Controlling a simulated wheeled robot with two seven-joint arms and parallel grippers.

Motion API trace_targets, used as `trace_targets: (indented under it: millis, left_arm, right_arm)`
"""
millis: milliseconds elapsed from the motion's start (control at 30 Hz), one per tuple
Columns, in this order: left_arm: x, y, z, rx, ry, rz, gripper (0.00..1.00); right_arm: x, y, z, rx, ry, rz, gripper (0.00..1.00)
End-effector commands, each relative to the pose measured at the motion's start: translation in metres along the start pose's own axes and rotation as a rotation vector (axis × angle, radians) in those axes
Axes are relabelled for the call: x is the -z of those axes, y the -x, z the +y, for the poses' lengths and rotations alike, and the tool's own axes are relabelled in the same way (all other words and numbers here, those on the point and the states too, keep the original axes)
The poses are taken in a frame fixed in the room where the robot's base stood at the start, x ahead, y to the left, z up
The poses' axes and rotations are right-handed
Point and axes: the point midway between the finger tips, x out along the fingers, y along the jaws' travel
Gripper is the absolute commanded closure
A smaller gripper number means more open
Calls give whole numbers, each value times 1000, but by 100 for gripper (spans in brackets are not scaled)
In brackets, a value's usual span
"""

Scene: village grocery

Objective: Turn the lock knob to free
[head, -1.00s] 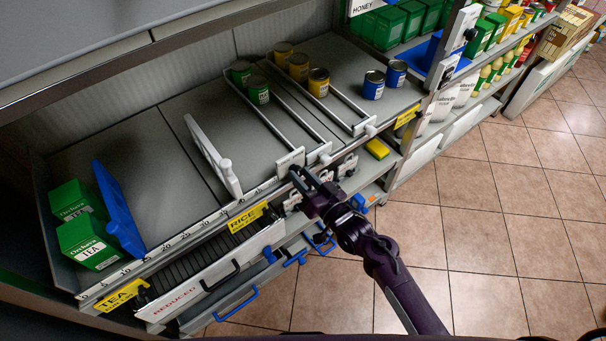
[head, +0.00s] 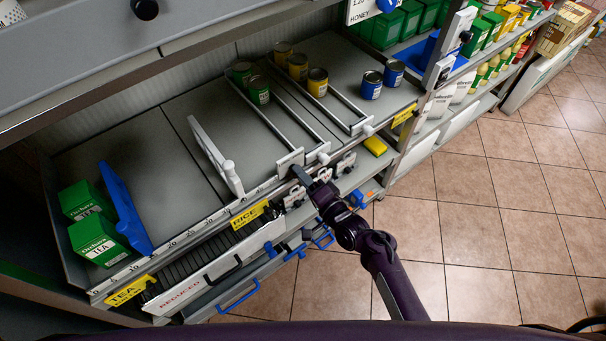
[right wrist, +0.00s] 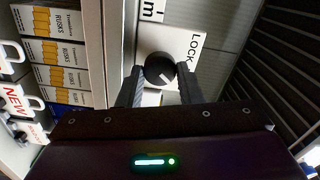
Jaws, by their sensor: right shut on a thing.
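The lock knob (right wrist: 160,71) is round and black with a white pointer line, on a white plate marked LOCK (right wrist: 194,46) in the right wrist view. The pointer line slants towards the lower right of that picture, away from the word LOCK. My right gripper (right wrist: 160,86) has one finger on each side of the knob and is shut on it. In the head view my right gripper (head: 301,175) reaches the white plate (head: 290,160) at the front end of a shelf divider, and hides the knob. My left gripper is not in view.
A white divider (head: 215,155) and a blue divider (head: 124,210) stand on the shelf, with green tea boxes (head: 97,240) at left. Several cans stand behind rails. Price labels and a drawer marked REDUCED (head: 205,285) lie below the shelf edge. Tiled floor is clear at right.

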Motion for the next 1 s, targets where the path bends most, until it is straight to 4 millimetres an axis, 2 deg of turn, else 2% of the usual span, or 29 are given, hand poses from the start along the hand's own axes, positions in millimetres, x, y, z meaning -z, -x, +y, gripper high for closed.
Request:
trace_targets:
  millis: [300,767,800,967,1000]
  left_arm:
    - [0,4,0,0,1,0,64]
    - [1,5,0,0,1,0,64]
    - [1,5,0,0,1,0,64]
    - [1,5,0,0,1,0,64]
    - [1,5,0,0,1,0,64]
  right_arm:
    - [0,0,1,-2,-96,0,90]
    - [0,0,1,-2,-110,-1,90]
    - [0,0,1,-2,-109,-1,66]
    - [0,0,1,-1,-108,0,46]
    - [0,0,1,-1,-108,0,46]
